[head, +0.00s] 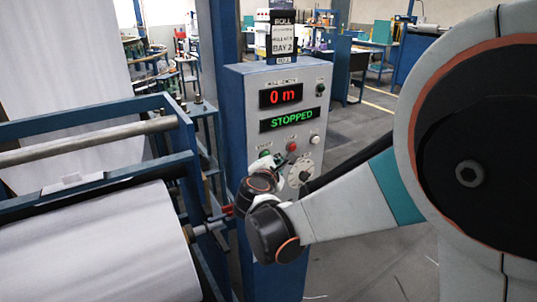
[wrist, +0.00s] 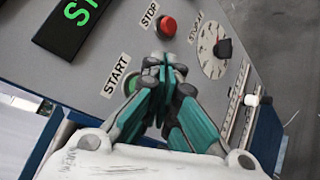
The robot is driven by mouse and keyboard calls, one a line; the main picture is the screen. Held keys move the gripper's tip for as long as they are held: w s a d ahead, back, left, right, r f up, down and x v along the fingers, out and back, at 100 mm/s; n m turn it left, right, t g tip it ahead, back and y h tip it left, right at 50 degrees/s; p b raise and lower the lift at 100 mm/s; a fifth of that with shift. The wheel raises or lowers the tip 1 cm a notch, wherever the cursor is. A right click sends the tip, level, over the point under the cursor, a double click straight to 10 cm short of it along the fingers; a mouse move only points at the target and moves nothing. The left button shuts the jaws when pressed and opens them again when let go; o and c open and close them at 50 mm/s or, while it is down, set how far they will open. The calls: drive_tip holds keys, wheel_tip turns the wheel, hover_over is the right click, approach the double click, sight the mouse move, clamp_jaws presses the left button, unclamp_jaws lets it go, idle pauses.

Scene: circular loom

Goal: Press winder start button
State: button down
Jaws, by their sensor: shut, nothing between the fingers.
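The winder control panel (head: 238,110) stands upright on a blue and grey cabinet. Its displays read "0 m" and "STOPPED". The green start button (wrist: 131,84) sits beside the START label in the wrist view, its right part hidden by my fingers. It also shows small in the head view (head: 265,153). My gripper (wrist: 165,64) is shut and empty. Its fingertips overlap the panel between the start button and the red stop button (wrist: 167,27). Whether they touch the panel I cannot tell. In the head view my gripper (head: 277,159) is close to the panel's lower front.
A large white roll (head: 95,250) on a blue frame stands left of the cabinet. Open floor lies to the right.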

drive_tip(key=shift+w+a, duration=0.1)
drive_tip(key=shift+w+a, duration=0.15)
drive_tip(key=shift+w, duration=0.1)
idle(0.3)
drive_tip(key=shift+w+a, duration=0.3)
drive_tip(key=shift+w, duration=0.1)
idle(0.8)
drive_tip(key=shift+s+d, duration=0.1)
drive_tip(key=shift+s, duration=0.05)
drive_tip(key=shift+s+d, duration=0.45)
drive_tip(key=shift+s, duration=0.15)
idle(0.3)
drive_tip(key=s+d, duration=0.1)
drive_tip(key=s, duration=0.1)
drive_tip(key=s+d, duration=0.1)
drive_tip(key=s, duration=0.1)
drive_tip(key=shift+d, duration=0.35)
idle(0.5)
